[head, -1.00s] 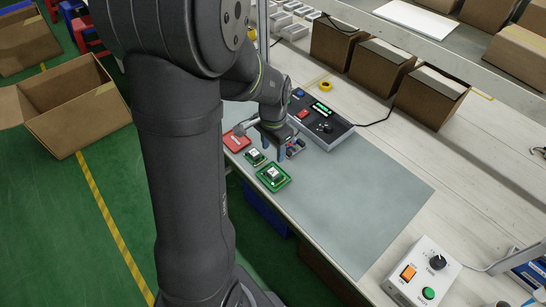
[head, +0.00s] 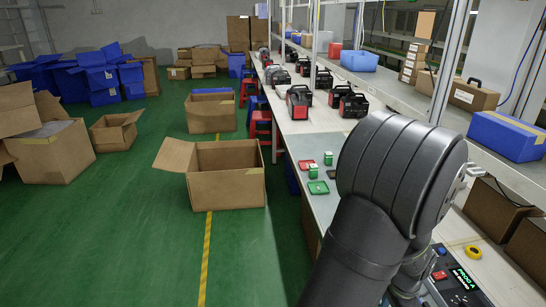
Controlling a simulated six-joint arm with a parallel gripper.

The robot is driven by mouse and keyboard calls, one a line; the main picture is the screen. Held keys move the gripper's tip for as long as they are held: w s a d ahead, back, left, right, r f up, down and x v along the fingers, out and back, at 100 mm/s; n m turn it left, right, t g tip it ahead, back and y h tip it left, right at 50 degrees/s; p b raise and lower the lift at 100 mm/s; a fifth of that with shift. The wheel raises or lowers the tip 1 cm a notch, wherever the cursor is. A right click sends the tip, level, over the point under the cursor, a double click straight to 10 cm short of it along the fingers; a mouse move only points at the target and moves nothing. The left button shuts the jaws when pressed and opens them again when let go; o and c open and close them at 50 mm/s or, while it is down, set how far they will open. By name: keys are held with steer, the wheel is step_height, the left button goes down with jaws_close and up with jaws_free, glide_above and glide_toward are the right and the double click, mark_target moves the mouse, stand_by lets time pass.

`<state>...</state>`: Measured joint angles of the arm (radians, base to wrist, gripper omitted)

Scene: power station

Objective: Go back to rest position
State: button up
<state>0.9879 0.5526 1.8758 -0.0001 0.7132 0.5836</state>
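My dark grey arm fills the lower right of the head view, folded over the workbench (head: 325,146). My gripper is not visible; the arm hides that area or it lies outside the picture. A red flat piece (head: 306,164) and a green tray (head: 318,187) lie on the grey mat left of my arm. Two small green pieces with pale tops, one nearer (head: 313,171) and one farther (head: 328,158), stand close by. A control box with a lit green display (head: 466,278) is partly hidden at the lower right.
Open cardboard boxes, one nearest the bench (head: 228,188), stand on the green floor. Several black-and-red power units (head: 299,102) line the far bench. A yellow tape roll (head: 473,252) and brown boxes (head: 493,210) are right of my arm. A blue crate (head: 505,137) sits on the shelf.

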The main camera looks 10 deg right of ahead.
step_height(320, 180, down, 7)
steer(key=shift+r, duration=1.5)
